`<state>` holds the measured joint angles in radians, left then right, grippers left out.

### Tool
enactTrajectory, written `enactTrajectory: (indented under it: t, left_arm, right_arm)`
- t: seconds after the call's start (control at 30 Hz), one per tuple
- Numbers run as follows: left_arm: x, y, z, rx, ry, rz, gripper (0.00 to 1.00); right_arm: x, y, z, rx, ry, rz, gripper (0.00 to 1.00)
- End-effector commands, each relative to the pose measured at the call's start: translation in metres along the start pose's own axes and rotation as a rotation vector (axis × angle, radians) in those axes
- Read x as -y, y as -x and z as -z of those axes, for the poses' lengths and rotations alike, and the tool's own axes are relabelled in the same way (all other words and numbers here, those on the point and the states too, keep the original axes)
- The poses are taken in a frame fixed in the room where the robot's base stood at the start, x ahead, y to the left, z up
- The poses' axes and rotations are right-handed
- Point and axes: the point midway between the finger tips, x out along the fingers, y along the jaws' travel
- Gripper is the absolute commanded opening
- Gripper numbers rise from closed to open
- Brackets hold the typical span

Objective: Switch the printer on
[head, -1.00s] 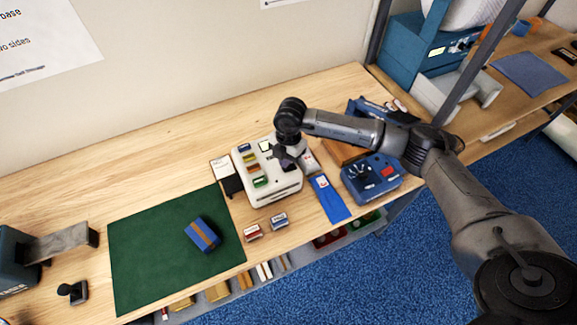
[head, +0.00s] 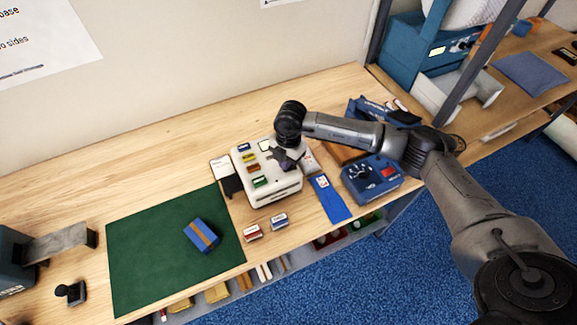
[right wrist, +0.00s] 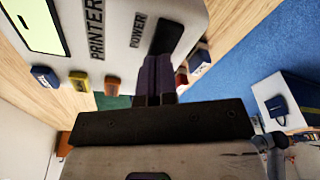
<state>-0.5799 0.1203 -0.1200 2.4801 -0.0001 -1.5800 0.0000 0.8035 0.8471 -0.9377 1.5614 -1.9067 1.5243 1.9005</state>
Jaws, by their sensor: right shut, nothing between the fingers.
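The printer (head: 285,196) is a white box on the wooden bench in the head view. In the right wrist view its white face (right wrist: 112,20) carries the words PRINTER and POWER, with a black power switch (right wrist: 168,36) beside POWER. A pale green screen (right wrist: 32,22) is at the upper left there. My right gripper (head: 285,160) is over the printer's right part, and its arm comes in from the right. In the right wrist view its shut, empty fingers (right wrist: 158,60) point at the switch's lower edge. I cannot tell whether they touch it. My left gripper is not in view.
Coloured blocks line the printer's left side. A green mat (head: 150,250) holds a blue box (head: 202,236). Small boxes (head: 279,221) lie in front. The back left bench is clear.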

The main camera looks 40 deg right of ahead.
Motion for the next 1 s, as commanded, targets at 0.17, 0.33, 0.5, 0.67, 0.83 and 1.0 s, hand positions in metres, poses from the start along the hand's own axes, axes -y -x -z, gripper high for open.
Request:
enactTrajectory:
  t: [0.17,0.33,0.5,0.67,0.83,1.0]
  left_arm:
    - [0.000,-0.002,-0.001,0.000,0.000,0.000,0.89]
    - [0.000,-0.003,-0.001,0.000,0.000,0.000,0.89]
    - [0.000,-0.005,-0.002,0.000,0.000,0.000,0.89]
    - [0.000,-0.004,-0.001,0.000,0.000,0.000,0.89]
    - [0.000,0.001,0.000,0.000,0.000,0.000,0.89]
    - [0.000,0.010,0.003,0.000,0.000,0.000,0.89]
  right_arm:
    - [0.000,-0.003,0.000,0.000,0.000,0.000,0.00]
    - [0.000,-0.006,-0.001,0.000,0.000,0.000,0.00]
    - [0.000,-0.008,-0.001,0.000,0.000,0.000,0.00]
    - [0.000,-0.008,-0.001,0.001,0.000,0.001,0.00]
    - [0.000,-0.002,-0.001,0.001,0.000,0.001,0.00]
    - [0.000,0.011,0.002,0.000,0.000,0.000,0.00]
